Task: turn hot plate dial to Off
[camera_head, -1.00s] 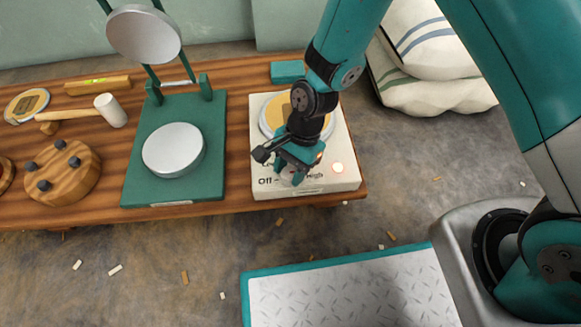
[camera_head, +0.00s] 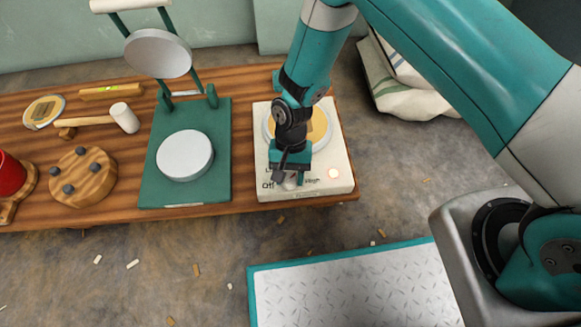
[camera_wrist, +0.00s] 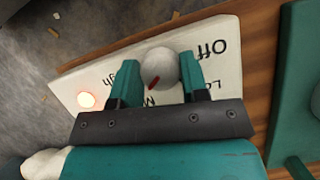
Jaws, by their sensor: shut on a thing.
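The hot plate (camera_head: 343,160) is a cream box at the right end of the wooden bench, with a yellow disc (camera_head: 318,122) on top. Its dial (camera_wrist: 160,68) is a round pale knob with a red mark, seen in the wrist view between my fingers. The red mark points down and left in that view, toward the partly hidden "M" label and away from "Off" (camera_wrist: 206,48). My gripper (camera_wrist: 158,78) is shut on the dial, one finger on each side. A lamp on the hot plate (camera_wrist: 86,100) glows orange. In the head view my gripper mostly hides the dial.
A green press (camera_head: 140,190) with a round grey plate stands left of the hot plate. A mallet (camera_head: 124,117), a wooden disc with dark pegs (camera_head: 100,182) and a red cup (camera_head: 10,174) are farther left. White sacks (camera_head: 405,95) lie behind right.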

